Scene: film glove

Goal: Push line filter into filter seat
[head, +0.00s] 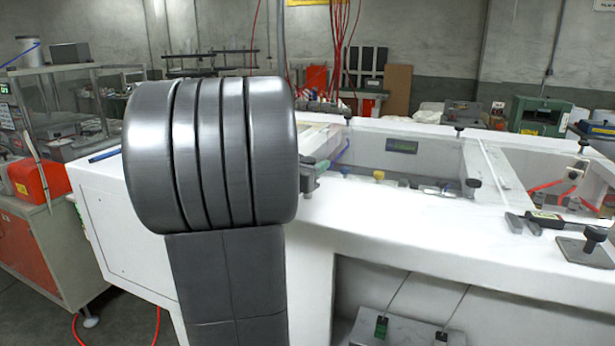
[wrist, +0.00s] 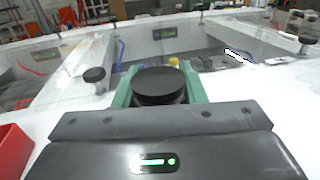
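My gripper (wrist: 160,78) has green fingers, one on each side of a round black-topped piece, which appears to be the line filter (wrist: 160,87). The fingers look closed against its sides. Its lower part is hidden from the wrist view. In the head view, my large grey arm hides most of the gripper; a green finger (head: 321,166) shows just right of the arm, beside a dark knob-like part, above the white machine top. I cannot make out the filter seat, nor whether the filter touches anything below.
The white machine (head: 400,220) has open recessed bays behind the gripper. Black knobs stand on its rim, one near the bay (wrist: 95,75). A black knob on a dark plate (head: 585,250) and a dark tool (head: 530,222) lie at the right. A red box (wrist: 12,150) is at left.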

